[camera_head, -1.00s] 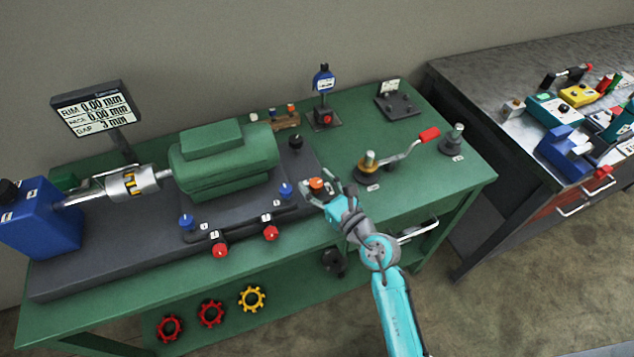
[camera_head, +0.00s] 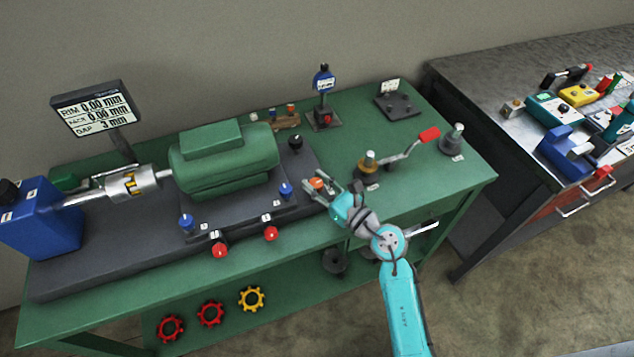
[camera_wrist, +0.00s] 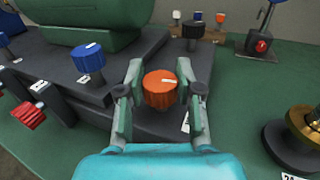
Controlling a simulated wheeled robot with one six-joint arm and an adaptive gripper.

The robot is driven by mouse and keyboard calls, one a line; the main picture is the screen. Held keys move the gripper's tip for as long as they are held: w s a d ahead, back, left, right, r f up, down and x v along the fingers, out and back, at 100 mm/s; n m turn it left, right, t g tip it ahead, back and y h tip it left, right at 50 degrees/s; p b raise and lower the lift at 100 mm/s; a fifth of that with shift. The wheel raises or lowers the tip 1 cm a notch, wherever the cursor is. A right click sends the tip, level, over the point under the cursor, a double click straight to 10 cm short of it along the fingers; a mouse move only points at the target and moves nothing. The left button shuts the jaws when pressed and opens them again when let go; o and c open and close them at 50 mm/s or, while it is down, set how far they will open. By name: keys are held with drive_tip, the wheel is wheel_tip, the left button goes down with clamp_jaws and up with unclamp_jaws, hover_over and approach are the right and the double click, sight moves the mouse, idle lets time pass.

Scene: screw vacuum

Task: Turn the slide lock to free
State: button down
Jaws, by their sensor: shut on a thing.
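The slide lock appears to be the orange knob (camera_wrist: 160,90) with a white pointer line on top, at the right end of the dark base plate. It also shows in the head view (camera_head: 318,184). My gripper (camera_wrist: 160,100) has its two fingers on either side of the orange knob and is shut on it. In the head view my gripper (camera_head: 320,188) reaches the knob from the front right. The pointer line points to the right in the wrist view. A small white label beside the knob is partly hidden by the right finger.
A blue knob (camera_wrist: 88,60) stands close left of my gripper, and a black knob (camera_wrist: 192,33) behind it. A green motor (camera_head: 222,160) sits on the base plate. A crank with a red handle (camera_head: 428,135) stands to the right. Bare green bench lies between.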

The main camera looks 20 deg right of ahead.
drive_tip(key=n+g+y, duration=0.3)
drive_tip(key=y, duration=0.1)
drive_tip(key=n+g+y, duration=0.3)
drive_tip(key=n+y, duration=0.1)
drive_tip(key=shift+w+d+g, duration=0.15)
drive_tip(key=shift+g, duration=0.25)
drive_tip(key=n+g+y, duration=0.1)
drive_tip(key=n+g, duration=0.1)
drive_tip(key=g, duration=0.1)
drive_tip(key=n+g+y, duration=0.2)
drive_tip(key=g, duration=0.2)
drive_tip(key=shift+n, duration=0.4)
drive_tip(key=shift+g, duration=0.3)
drive_tip(key=c, duration=0.7)
unclamp_jaws()
drive_tip(key=shift+c, duration=0.2)
drive_tip(key=shift+s+d, duration=0.25)
drive_tip(key=shift+d, duration=1.6)
drive_tip(key=shift+s+d, duration=0.2)
drive_tip(key=shift+d, duration=1.6)
